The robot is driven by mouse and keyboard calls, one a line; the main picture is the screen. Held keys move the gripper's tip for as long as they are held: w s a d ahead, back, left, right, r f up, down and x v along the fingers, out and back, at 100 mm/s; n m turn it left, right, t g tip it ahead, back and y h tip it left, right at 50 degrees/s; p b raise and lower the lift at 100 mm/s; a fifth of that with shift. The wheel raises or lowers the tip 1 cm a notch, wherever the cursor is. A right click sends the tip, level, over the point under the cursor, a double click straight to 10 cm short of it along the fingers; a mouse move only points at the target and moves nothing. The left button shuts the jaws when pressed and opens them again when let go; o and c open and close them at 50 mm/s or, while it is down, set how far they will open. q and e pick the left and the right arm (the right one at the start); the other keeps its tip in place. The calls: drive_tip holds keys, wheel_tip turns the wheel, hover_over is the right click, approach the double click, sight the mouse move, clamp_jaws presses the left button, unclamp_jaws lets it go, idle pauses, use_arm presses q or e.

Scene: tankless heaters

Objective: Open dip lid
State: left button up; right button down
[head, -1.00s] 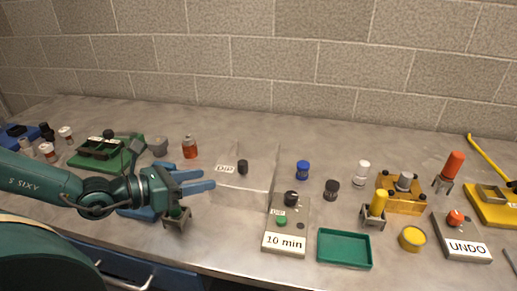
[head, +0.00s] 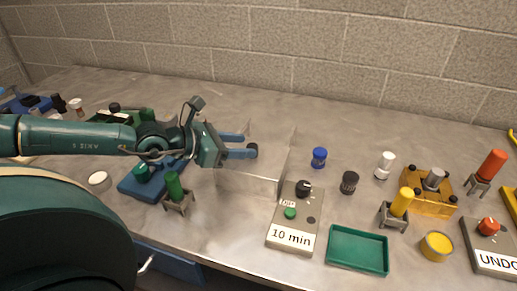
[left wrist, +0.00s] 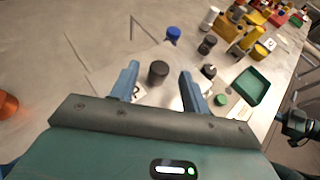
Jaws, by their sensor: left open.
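The dip tank (head: 250,183) is a clear, see-through box near the middle of the bench. A black knob (head: 252,150) sits on its lid, which looks shut. The knob also shows in the left wrist view (left wrist: 158,72). My left gripper (head: 249,146) is open, with its two blue fingers reaching over the tank from the left. In the left wrist view my left gripper (left wrist: 158,70) has one finger on each side of the knob, with gaps left. The DIP label is partly hidden there.
A 10 min timer box (head: 292,235) stands at the tank's front right. Blue (head: 319,157) and black (head: 349,182) capped items stand to its right, with a green tray (head: 357,249) in front. A green-handled item (head: 175,188) on a stand is below my left arm. The bench behind is clear.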

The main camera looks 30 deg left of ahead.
sight(250, 146)
use_arm(q)
drive_tip(key=shift+x, duration=2.8)
drive_tip(key=shift+c, duration=0.6)
clamp_jaws()
